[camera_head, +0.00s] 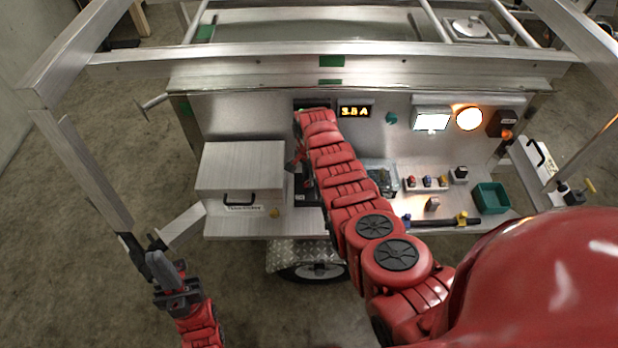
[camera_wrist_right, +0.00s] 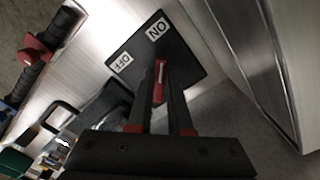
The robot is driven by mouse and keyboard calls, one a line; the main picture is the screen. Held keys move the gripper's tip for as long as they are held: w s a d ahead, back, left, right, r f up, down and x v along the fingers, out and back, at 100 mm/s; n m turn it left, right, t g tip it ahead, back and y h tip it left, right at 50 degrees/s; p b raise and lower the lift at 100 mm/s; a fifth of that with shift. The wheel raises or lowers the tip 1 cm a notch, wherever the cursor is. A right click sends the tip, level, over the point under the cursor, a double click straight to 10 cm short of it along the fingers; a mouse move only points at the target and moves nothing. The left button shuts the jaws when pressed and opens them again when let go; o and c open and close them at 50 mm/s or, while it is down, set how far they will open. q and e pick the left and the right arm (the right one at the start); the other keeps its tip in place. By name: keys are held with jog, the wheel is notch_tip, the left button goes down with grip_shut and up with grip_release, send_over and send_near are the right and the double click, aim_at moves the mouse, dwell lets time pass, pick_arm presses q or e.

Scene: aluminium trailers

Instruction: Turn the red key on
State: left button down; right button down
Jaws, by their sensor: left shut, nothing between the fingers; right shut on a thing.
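In the right wrist view the red key (camera_wrist_right: 159,82) stands on a dark plate (camera_wrist_right: 180,58) with white labels "ON" (camera_wrist_right: 157,30) and "OFF" (camera_wrist_right: 120,63). My right gripper (camera_wrist_right: 162,88) is shut on the key, a dark finger on either side. The key's upper end lies nearer the "ON" label. In the head view my right arm reaches to the trailer's counter, and the arm and gripper hide the key. My left gripper (camera_head: 166,268) is shut and empty, low at the left, away from the trailer.
On the trailer's back panel are a lit "3.8 A" display (camera_head: 355,111), a lit square lamp (camera_head: 432,121) and a lit round lamp (camera_head: 469,119). A metal box (camera_head: 240,166) stands left of my right arm. A green bin (camera_head: 491,198) and small parts stand to its right.

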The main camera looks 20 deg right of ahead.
dwell(0.5)
jog(key=c, duration=0.8)
grip_release()
jog(key=shift+c, duration=0.2)
jog(key=shift+r, duration=0.15)
notch_tip(320, 180, up, 17)
jog(key=p, duration=0.3)
